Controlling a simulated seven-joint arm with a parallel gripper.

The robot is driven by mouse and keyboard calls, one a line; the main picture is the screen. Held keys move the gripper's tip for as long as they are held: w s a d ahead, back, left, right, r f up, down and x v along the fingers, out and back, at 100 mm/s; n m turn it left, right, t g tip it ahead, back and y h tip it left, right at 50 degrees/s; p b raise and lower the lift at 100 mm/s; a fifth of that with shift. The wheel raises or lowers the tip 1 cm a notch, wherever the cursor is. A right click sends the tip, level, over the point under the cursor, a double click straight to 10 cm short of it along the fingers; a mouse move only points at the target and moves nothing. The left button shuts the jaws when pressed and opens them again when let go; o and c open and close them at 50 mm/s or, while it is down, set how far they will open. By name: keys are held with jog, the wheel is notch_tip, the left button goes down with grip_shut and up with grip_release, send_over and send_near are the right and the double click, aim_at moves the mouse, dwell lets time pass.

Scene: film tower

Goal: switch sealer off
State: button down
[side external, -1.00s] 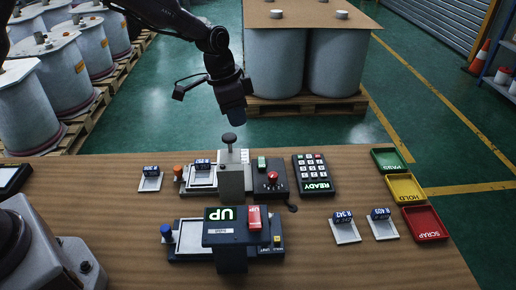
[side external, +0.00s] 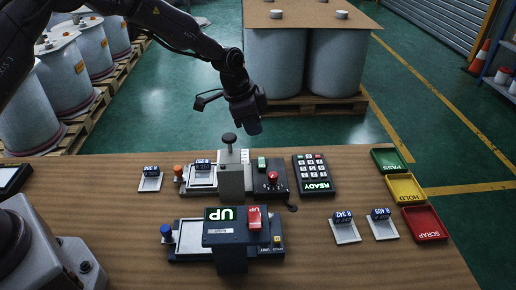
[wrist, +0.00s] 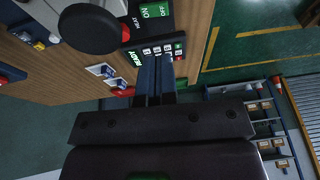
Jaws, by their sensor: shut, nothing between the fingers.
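A grey press station (side external: 231,181) with a black knob on top stands on the bench. It seems to be the sealer. On its dark panel are a green rocker switch (side external: 262,163) and a red knob (side external: 272,177). In the wrist view the green switch (wrist: 152,11) shows ON and OFF lettering, near a HEAT label; the black press knob (wrist: 88,28) looms large. My gripper (side external: 248,128) is shut and empty, in the air above and beyond the station's far side. Its closed fingers also show in the wrist view (wrist: 154,62).
A keypad reading READY (side external: 314,175) lies right of the panel. A front station with an UP display (side external: 227,213) and red switch (side external: 254,217) stands nearer. PASS (side external: 387,160), HOLD (side external: 405,188) and SCRAP (side external: 424,223) trays line the right.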

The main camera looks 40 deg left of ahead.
aim_at(261, 161)
jog(key=x, duration=0.5)
jog(key=a+x, duration=0.1)
jog(key=x, duration=0.1)
jog(key=shift+s+f, duration=0.15)
jog(key=shift+f, duration=0.4)
jog(key=shift+a+f+g+h, duration=0.15)
jog(key=shift+f+g+h, duration=0.15)
jog(key=shift+f+g, duration=0.15)
jog(key=shift+w+a+f, duration=0.2)
jog(key=shift+w+a, duration=0.05)
jog(key=shift+w, duration=0.15)
jog(key=shift+d, duration=0.1)
jog(key=shift+s+d+r, duration=0.15)
jog(key=shift+s+d, duration=0.35)
jog(key=shift+s, duration=0.05)
